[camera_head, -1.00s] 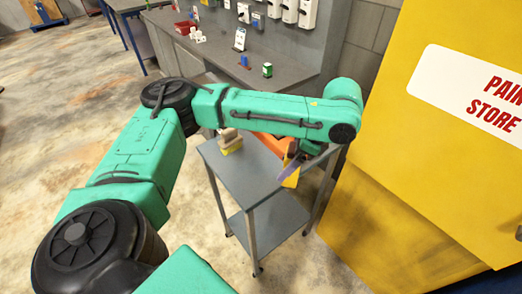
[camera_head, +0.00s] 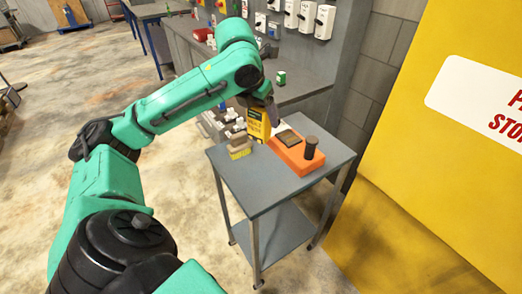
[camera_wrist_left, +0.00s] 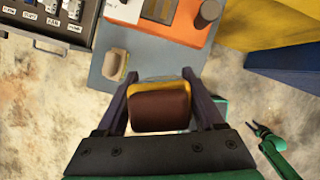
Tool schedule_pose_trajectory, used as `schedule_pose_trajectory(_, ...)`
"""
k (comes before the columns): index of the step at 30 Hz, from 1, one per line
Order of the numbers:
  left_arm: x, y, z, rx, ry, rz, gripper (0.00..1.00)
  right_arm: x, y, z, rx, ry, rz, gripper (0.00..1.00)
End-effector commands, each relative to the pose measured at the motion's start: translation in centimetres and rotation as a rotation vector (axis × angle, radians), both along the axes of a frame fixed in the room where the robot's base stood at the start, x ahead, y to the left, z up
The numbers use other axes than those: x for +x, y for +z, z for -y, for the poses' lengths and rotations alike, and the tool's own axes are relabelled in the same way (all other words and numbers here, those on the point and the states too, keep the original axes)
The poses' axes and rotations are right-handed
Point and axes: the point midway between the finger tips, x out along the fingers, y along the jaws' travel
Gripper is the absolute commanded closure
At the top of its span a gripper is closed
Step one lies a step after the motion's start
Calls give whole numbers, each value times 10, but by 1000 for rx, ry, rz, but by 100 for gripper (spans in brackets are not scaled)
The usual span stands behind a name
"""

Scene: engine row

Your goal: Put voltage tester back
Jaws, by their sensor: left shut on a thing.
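My left gripper (camera_head: 264,112) is shut on the voltage tester (camera_head: 256,125), a yellow thing with a dark label. In the left wrist view its brown face (camera_wrist_left: 160,112) and yellow rim sit between the two fingers (camera_wrist_left: 160,100). In the head view the tester overlaps the back left of the grey table (camera_head: 265,192). In the wrist view it overlaps the table's edge and the floor; its height is unclear. My right gripper (camera_wrist_left: 258,130) seems to show small at the right of the wrist view, too small to read its jaws.
An orange base (camera_head: 298,153) with a dark plate and dark cylinder (camera_head: 311,147) is on the table. A tan and yellow block (camera_head: 239,150) is at its left. A yellow cabinet (camera_head: 430,160) stands right; a workbench (camera_head: 300,87) is behind. The table's front is clear.

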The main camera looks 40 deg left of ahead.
Motion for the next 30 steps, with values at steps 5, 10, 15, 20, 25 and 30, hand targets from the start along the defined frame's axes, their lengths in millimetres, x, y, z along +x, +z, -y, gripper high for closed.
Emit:
schedule_pose_trajectory(5,-2,-70,-1,6,2,-9,100,0,-25,3,-4,0,1,50)
schedule_pose_trajectory(10,-1,-117,0,3,2,-5,100,0,-34,3,-4,0,1,50)
schedule_pose_trajectory(15,0,-140,0,1,2,-2,100,0,-35,3,-4,1,1,50)
schedule_pose_trajectory(20,0,-167,0,0,3,-2,100,0,-38,3,-4,1,1,50)
schedule_pose_trajectory(25,0,-168,0,0,3,1,100,0,-37,1,-1,1,0,50)
schedule_pose_trajectory(30,0,-170,0,0,3,0,11,0,-37,-2,2,0,0,50)
